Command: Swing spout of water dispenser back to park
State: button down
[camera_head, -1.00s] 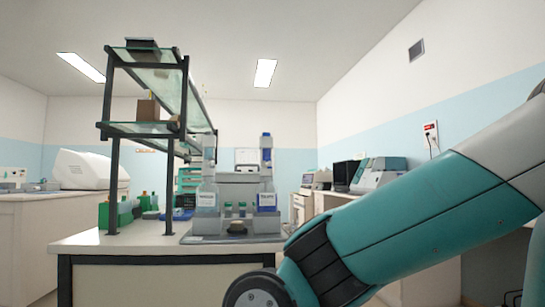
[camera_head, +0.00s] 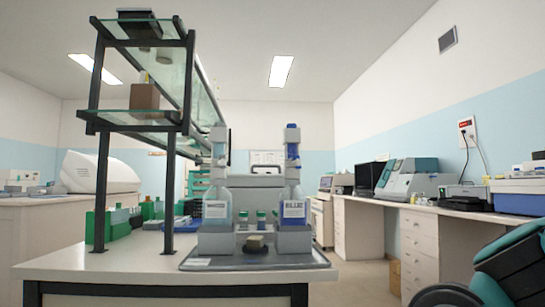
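Two bottle dispensers stand in grey holders on a grey tray (camera_head: 255,262) on the bench. The left dispenser (camera_head: 217,200) holds pale, clear-looking liquid and has a white label too small to read. It looks like the water dispenser. Its tall grey head (camera_head: 218,143) rises above the bottle; I cannot make out which way a spout points. The right dispenser (camera_head: 292,200) holds dark blue liquid and has a label that seems to read BLUE. My gripper is out of view; only teal and black parts of my arm show at the lower right, well apart from the dispensers.
A dark-framed glass shelf (camera_head: 140,117) stands over the bench's left part, close to the left dispenser. Small green-capped bottles (camera_head: 261,218) and a dark block (camera_head: 255,243) sit between the dispensers. The bench (camera_head: 90,265) is clear at front left.

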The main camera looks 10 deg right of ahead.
aim_at(220, 162)
jog(key=u, duration=0.1)
jog(key=i, duration=1)
jog(key=u, duration=0.75)
